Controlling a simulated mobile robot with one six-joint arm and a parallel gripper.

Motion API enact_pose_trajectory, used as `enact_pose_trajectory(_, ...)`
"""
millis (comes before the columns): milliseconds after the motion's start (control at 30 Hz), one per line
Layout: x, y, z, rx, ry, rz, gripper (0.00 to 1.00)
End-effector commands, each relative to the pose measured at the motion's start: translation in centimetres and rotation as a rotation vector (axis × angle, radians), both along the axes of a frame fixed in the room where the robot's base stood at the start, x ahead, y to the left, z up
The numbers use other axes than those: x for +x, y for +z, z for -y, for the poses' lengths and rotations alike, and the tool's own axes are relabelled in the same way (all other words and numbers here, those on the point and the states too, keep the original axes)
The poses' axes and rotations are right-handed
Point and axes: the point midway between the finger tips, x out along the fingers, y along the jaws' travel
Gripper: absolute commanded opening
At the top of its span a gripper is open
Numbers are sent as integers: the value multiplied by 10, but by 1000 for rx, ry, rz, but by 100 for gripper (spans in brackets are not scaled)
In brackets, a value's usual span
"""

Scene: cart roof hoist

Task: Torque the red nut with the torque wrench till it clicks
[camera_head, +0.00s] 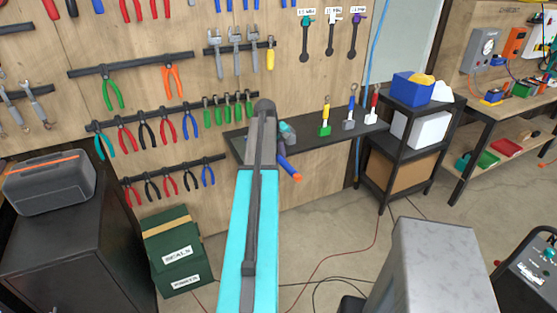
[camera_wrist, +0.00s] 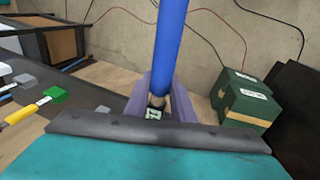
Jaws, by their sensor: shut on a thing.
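My gripper (camera_wrist: 158,100) is shut around a tool with a long blue handle (camera_wrist: 170,45), which runs up out of the wrist view. A small pale marking shows on the tool between the fingers. In the head view the blue handle (camera_head: 287,166) ends in an orange tip and sticks out to the right of my arm, in front of the wall shelf. My arm hides most of the gripper and the tool's other end there. I cannot make out a red nut in either view.
A dark wall shelf (camera_head: 338,133) carries several upright tools with coloured bases. Tools hang on the wooden wall. Green boxes (camera_head: 174,250) stand on the floor at left, a black rack (camera_head: 374,169) at right. A grey block (camera_head: 432,268) stands in the right foreground.

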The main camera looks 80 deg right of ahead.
Motion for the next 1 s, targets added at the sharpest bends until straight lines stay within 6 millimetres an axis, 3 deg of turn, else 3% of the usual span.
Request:
enact_pose_trajectory(500, 0, 20, 1, -4, 0, 1, 0)
enact_pose_trajectory(1000, 3, 21, -1, -3, 3, 1, 0)
